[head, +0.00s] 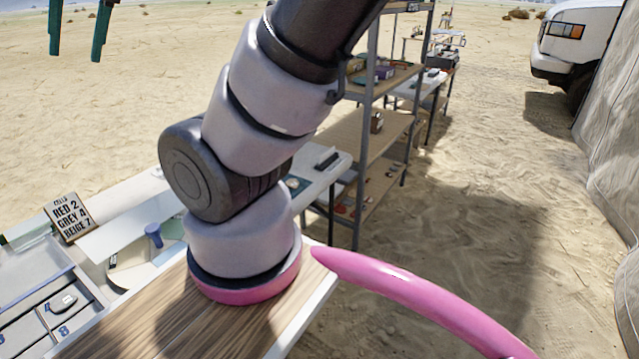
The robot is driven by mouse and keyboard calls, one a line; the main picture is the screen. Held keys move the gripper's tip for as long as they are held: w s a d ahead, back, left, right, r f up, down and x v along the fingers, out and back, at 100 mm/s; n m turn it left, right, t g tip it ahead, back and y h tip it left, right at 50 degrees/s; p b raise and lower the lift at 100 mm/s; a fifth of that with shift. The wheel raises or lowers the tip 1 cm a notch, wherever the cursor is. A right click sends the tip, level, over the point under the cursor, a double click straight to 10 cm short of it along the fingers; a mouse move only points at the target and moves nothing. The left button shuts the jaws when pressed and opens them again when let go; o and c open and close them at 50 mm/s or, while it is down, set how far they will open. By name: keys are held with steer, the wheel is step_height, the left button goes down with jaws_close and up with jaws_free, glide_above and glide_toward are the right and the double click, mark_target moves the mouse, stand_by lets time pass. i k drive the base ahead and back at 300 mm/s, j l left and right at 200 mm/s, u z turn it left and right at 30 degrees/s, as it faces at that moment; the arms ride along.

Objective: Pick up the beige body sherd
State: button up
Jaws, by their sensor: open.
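My gripper (75,58) shows only by its two teal fingers at the top left, well apart and open with nothing between them. It hangs high in the picture, with sand behind it. I cannot make out a beige body sherd for sure. A sorting tray (22,310) with numbered compartments lies at the lower left, cut by the picture's edge. A small pale grey piece (63,302) lies in one compartment; I cannot tell what it is. A sign (69,218) reads red 2, grey 4, beige 7.
My arm crosses the middle and hides part of the work table (150,320). A blue cup (153,236) stands near the tray. A metal shelf rack (368,130) with boxes stands behind. A white vehicle (580,45) and a canvas wall (615,130) are at the right. Sand between is open.

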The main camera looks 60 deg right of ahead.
mark_target(294, 184)
steer(key=k+l+z, duration=0.1)
steer(key=z, duration=1.4)
